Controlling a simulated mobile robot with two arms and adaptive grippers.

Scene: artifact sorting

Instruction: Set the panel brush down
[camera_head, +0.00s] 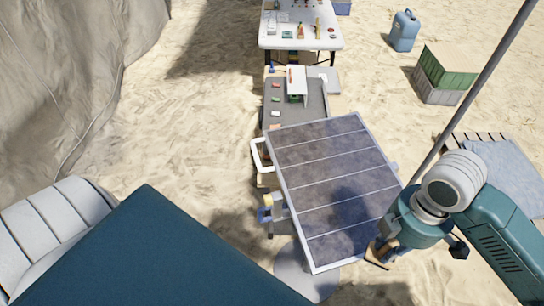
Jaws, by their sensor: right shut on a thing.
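My right gripper (392,250) is low on the right, beside the lower right edge of the solar panel (335,180). It is shut on the panel brush (377,253), of which only a small tan-brown part shows under my teal wrist. The rest of the brush is hidden by the wrist and the fingers. I cannot tell whether the brush touches the panel edge. The panel is tilted, with a pale frame and a dusty dark face crossed by light lines. A shadow falls on its lower part. My left gripper is not in view.
Beyond the panel stands a grey-topped table (310,105) with small items, then a white table (301,40). A blue jerrycan (404,31) and a green-and-grey crate (442,78) are at the upper right. A pole (482,85) rises right of the panel. Open sand lies left.

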